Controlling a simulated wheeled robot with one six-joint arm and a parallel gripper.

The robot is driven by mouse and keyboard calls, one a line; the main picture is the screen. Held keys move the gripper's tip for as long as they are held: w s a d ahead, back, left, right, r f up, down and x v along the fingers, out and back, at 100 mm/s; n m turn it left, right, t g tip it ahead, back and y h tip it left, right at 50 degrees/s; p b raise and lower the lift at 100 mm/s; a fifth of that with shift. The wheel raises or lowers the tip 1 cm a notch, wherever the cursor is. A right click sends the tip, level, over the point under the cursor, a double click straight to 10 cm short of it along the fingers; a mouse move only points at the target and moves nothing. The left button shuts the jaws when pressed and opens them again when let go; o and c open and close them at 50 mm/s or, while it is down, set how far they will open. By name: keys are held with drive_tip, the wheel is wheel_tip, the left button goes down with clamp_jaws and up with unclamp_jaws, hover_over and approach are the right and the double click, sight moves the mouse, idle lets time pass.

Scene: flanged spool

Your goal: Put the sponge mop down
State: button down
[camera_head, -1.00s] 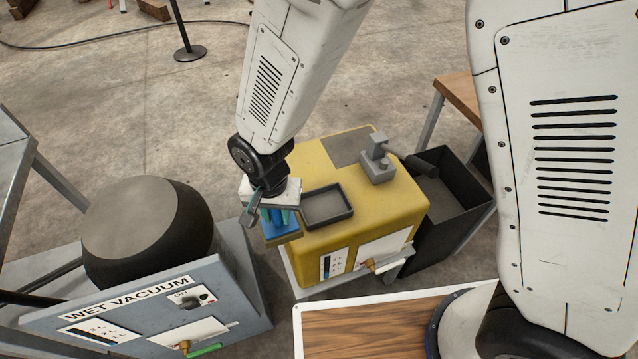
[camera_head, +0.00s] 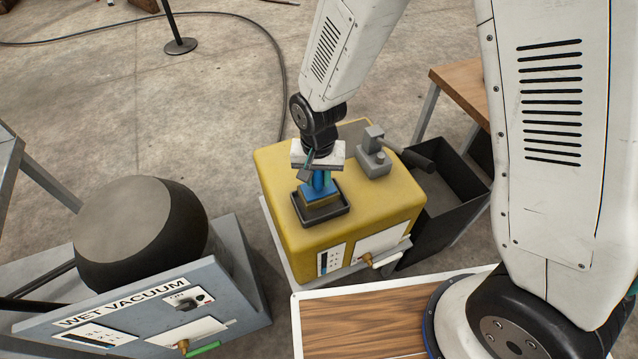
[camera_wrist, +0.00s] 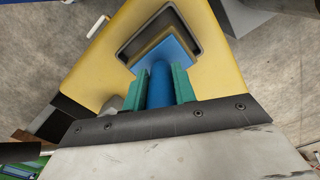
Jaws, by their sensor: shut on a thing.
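The sponge mop (camera_head: 319,193) has a blue handle and head with a yellow sponge below. My gripper (camera_head: 319,180) is shut on its handle. In the wrist view the green fingers of my gripper (camera_wrist: 160,90) stand on both sides of the blue handle of the sponge mop (camera_wrist: 161,72). The mop's head is over or inside the dark shallow tray (camera_head: 340,213) on top of the yellow machine (camera_head: 385,205). The tray's rim also shows around the sponge in the wrist view (camera_wrist: 124,50). I cannot tell whether the sponge touches the tray floor.
A grey fixture (camera_head: 373,158) stands on the yellow machine behind and right of the tray. A dark open bin (camera_head: 440,205) is at its right. The grey wet vacuum (camera_head: 230,290) with a round dark drum (camera_head: 140,225) stands at left. A wood-topped board (camera_head: 370,325) is in front.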

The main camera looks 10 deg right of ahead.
sight(320, 185)
drive_tip(key=shift+w+d+f, duration=0.1)
drive_tip(key=shift+f, duration=0.8)
drive_tip(key=shift+w+d+f, duration=0.1)
drive_tip(key=shift+f, duration=0.75)
drive_tip(key=shift+f, duration=0.1)
drive_tip(key=c, duration=1.1)
unclamp_jaws()
